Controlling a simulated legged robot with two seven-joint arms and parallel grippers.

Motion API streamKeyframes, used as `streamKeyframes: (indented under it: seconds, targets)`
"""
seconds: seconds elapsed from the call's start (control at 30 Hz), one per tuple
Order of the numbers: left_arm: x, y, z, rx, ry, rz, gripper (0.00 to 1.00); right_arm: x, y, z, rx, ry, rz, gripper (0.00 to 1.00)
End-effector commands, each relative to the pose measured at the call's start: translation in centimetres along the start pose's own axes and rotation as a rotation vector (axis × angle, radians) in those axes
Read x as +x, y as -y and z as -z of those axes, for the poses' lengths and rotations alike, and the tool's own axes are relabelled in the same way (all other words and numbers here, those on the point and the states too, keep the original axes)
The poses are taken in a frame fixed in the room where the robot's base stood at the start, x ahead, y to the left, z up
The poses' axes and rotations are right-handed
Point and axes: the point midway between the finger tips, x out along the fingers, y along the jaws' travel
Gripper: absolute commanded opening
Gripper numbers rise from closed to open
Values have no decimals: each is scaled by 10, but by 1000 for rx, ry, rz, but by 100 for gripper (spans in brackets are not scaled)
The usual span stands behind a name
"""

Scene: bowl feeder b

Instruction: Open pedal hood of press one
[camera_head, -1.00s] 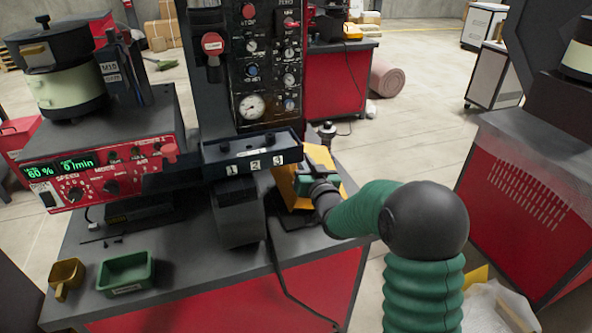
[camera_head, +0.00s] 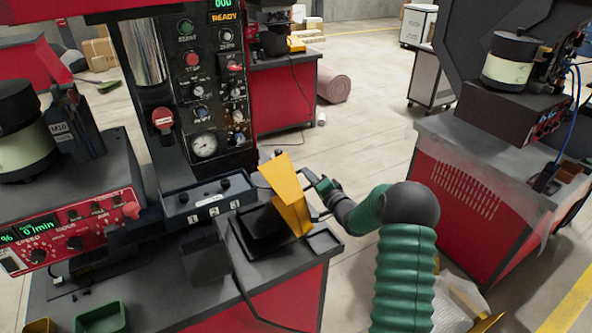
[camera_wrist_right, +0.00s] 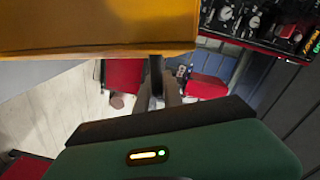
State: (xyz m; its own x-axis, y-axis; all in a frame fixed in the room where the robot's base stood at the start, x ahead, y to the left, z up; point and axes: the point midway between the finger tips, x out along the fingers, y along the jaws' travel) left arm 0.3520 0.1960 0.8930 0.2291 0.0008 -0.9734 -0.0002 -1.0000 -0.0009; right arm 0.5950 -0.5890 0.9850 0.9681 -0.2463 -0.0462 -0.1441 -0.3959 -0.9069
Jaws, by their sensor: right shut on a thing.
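The yellow pedal hood (camera_head: 287,194) of the press stands tilted up at the right end of the bench in the head view. Below and left of it is a dark pedal base (camera_head: 262,232). My right gripper (camera_head: 318,188) is at the hood's right side, shut on the hood; the fingertips are small and partly hidden there. In the right wrist view the hood (camera_wrist_right: 90,28) fills the top, with a dark finger (camera_wrist_right: 156,76) reaching up to its edge. The press panel (camera_head: 205,85) stands behind. My left gripper is not in view.
A grey box with numbered buttons (camera_head: 208,198) sits left of the hood. A red feeder control unit (camera_head: 75,235) and a green tray (camera_head: 101,318) are further left. A second red bench (camera_head: 480,190) stands at the right, with floor between.

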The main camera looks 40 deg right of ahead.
Motion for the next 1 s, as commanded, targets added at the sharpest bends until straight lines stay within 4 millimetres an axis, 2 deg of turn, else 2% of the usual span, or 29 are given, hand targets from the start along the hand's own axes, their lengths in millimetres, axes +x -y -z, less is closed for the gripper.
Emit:
streamKeyframes:
  seconds: [0.2, 0.4, 1.0]
  targets:
    - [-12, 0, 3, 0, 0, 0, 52, 1, -24, 14, 147, 10, -2, 0]
    - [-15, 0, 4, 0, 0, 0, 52, 2, -39, 20, 150, 18, -22, 0]
    - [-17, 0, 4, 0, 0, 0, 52, 2, -47, 22, 150, 25, -33, 0]
